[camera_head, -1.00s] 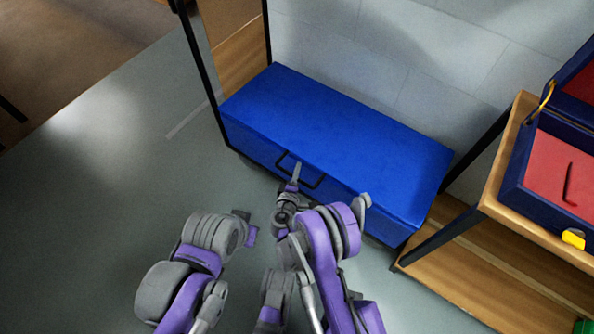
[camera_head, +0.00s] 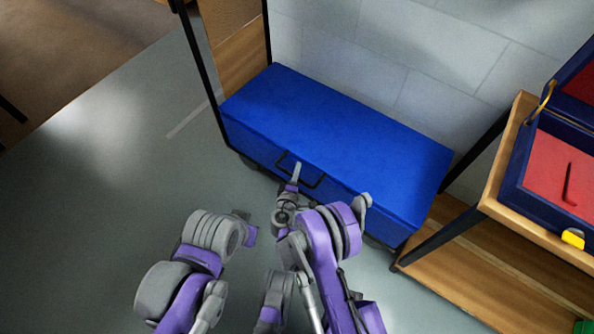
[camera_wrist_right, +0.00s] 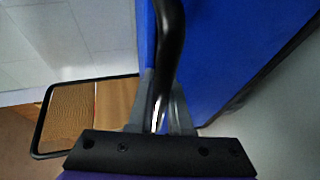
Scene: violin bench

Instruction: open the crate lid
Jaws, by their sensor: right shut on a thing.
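The blue crate (camera_head: 335,130) stands on the floor against the wall, and its lid lies flat and closed on top. A black bar handle (camera_head: 318,183) sits at the lid's front edge; it also shows large in the right wrist view (camera_wrist_right: 171,45). My right gripper (camera_head: 295,172) is at the handle, and in the right wrist view its fingers (camera_wrist_right: 162,112) are shut on the bar. My left gripper (camera_head: 246,228) is low, left of the right arm and apart from the crate; its jaws are too small and turned to read.
A wooden bench (camera_head: 520,225) with a lower shelf stands to the right, holding an open dark blue case (camera_head: 513,190) with red lining. A black post (camera_head: 203,60) rises at the crate's left. The floor (camera_head: 90,200) left of the crate is clear.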

